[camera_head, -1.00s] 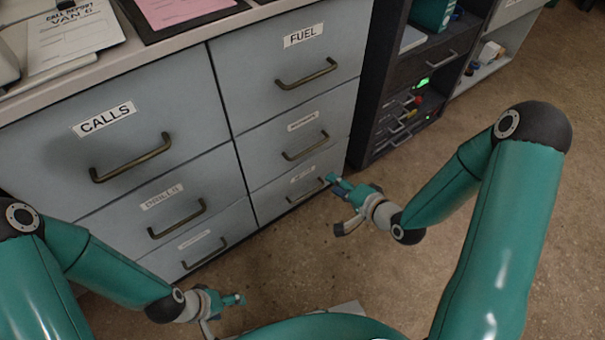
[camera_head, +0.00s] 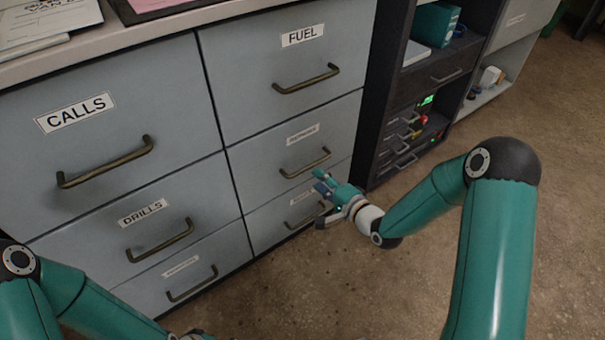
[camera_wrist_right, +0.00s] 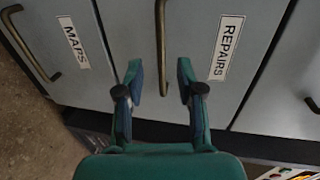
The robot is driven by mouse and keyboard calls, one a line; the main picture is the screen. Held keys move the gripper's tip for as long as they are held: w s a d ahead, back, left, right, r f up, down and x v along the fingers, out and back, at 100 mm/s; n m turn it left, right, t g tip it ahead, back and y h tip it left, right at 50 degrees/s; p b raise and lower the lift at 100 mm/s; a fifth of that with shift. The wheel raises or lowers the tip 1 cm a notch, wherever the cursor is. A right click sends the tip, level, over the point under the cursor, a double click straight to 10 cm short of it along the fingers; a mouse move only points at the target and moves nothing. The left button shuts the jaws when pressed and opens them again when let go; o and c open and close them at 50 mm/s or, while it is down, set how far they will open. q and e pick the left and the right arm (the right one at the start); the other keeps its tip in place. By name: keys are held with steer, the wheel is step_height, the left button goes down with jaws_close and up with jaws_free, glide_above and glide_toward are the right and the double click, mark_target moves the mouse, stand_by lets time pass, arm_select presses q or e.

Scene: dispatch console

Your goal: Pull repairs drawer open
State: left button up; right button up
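The repairs drawer (camera_head: 262,162) is the middle one of the right column in the head view, its label too blurred to read there. The "REPAIRS" label (camera_wrist_right: 226,48) is clear in the right wrist view. The drawer is shut. Its dark bar handle (camera_head: 305,163) also shows in the wrist view (camera_wrist_right: 161,45), lined up between the fingers. My right gripper (camera_head: 321,181) is open and empty, just below the handle's right end in the head view; contact cannot be told. It also shows in the wrist view (camera_wrist_right: 160,78). My left gripper (camera_head: 190,336) is almost wholly cut off at the bottom edge.
The maps drawer (camera_wrist_right: 88,75) with its handle lies just below, and the fuel drawer (camera_head: 250,60) just above. A dark rack (camera_head: 385,110) stands to the right. The floor in front is clear.

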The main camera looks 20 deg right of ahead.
mark_target(305, 169)
steer(key=b+x, duration=0.1)
steer(key=x, duration=0.6)
steer(key=shift+w+b, duration=0.1)
steer(key=shift+b, duration=0.2)
jaws_close()
